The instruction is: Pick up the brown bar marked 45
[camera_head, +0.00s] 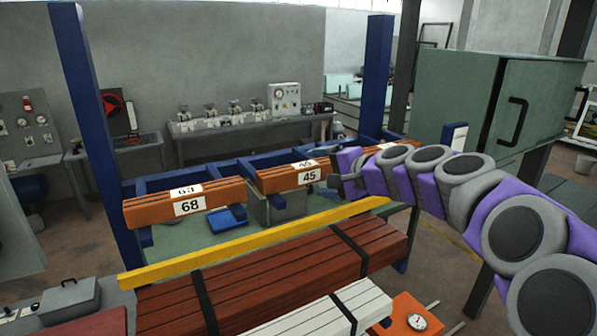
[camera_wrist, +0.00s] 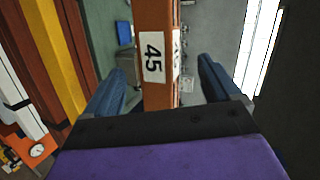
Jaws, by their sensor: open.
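The brown bar marked 45 (camera_head: 275,184) lies on the blue frame in the head view, with a white 45 label on its front face and another label on top. My gripper (camera_head: 338,181) is at the bar, just right of the label. In the wrist view the bar (camera_wrist: 154,18) runs up the picture between my two blue fingers, with the 45 label just ahead of the palm. My gripper (camera_wrist: 160,78) is open, one finger on each side of the bar, with a visible gap on both sides. The bar's near part is hidden behind the palm.
A bar marked 68 (camera_head: 150,212) lies to the left on the same blue frame (camera_head: 215,172). A yellow beam (camera_head: 250,238) and a stack of dark red bars (camera_head: 270,280) are in front. A green cabinet (camera_head: 450,95) stands right, and blue posts rise at both ends.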

